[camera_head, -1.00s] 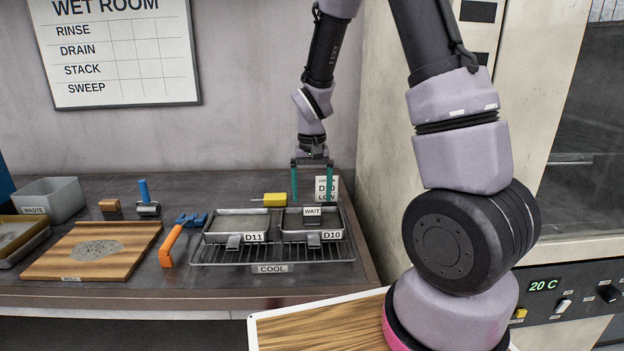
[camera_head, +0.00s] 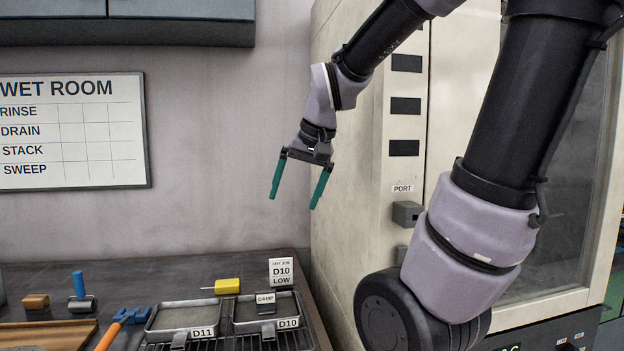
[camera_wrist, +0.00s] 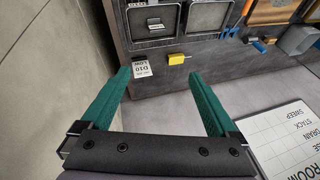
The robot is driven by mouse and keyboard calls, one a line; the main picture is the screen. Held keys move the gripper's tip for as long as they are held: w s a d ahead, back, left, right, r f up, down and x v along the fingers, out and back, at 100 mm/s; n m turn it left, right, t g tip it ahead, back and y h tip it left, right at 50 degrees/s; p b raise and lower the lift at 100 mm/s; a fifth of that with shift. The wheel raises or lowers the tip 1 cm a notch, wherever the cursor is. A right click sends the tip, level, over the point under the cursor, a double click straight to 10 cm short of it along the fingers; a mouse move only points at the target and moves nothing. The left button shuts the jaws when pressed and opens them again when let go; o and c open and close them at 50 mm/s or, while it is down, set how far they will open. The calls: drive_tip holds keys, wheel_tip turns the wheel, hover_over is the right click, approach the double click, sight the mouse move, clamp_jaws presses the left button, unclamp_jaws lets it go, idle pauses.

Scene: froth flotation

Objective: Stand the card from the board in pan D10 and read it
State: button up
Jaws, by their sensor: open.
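Pan D10 (camera_head: 249,311) sits on the wire rack at the bench's right end; it also shows in the wrist view (camera_wrist: 168,38). A small card (camera_head: 266,299) stands upright at pan D10 and appears to read DAMP. A white sign reading D10 LOW (camera_head: 281,272) stands behind the pan; its smaller top line is too small to read. It is also in the wrist view (camera_wrist: 140,68). My gripper (camera_head: 293,202) is open and empty, high above the bench and well clear of the pan and card.
Pan D11 (camera_head: 160,321) is left of D10. A yellow-handled tool (camera_head: 228,286) lies behind the pans. A WET ROOM board (camera_head: 70,130) hangs on the wall. A tall cabinet with a PORT box (camera_head: 408,214) stands right. The air around my gripper is free.

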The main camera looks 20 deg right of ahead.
drive_tip(key=s+d+r+t, duration=0.1)
drive_tip(key=s+r+t, duration=0.1)
drive_tip(key=s+r, duration=0.2)
drive_tip(key=s, duration=0.2)
drive_tip(key=shift+s, duration=0.4)
